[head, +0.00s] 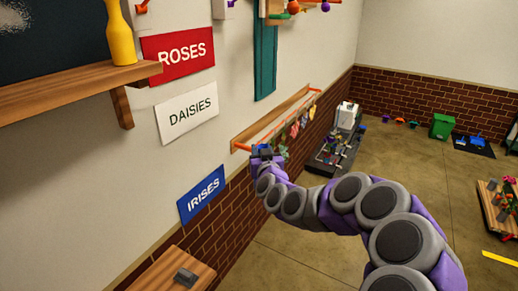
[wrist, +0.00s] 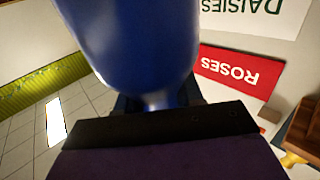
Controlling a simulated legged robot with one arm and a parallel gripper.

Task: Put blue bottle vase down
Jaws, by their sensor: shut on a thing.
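The blue bottle vase (wrist: 130,40) is glossy and fills the upper middle of the wrist view, close to the camera. Its narrow end is between the dark fingers of my gripper (wrist: 157,102), which is shut on it. The top of the picture cuts off the vase's wide part. In the head view my gripper (head: 262,153) is at the far end of my purple and grey arm, in front of the wall near the orange-ended rail. It is small there, and I cannot clearly make out the vase.
A wooden shelf (head: 60,92) with a yellow vase (head: 120,35) is at upper left. Signs read ROSES (head: 178,55), DAISIES (head: 187,112) and IRISES (head: 201,194). A lower wooden ledge (head: 160,272) holds a small grey block (head: 186,277).

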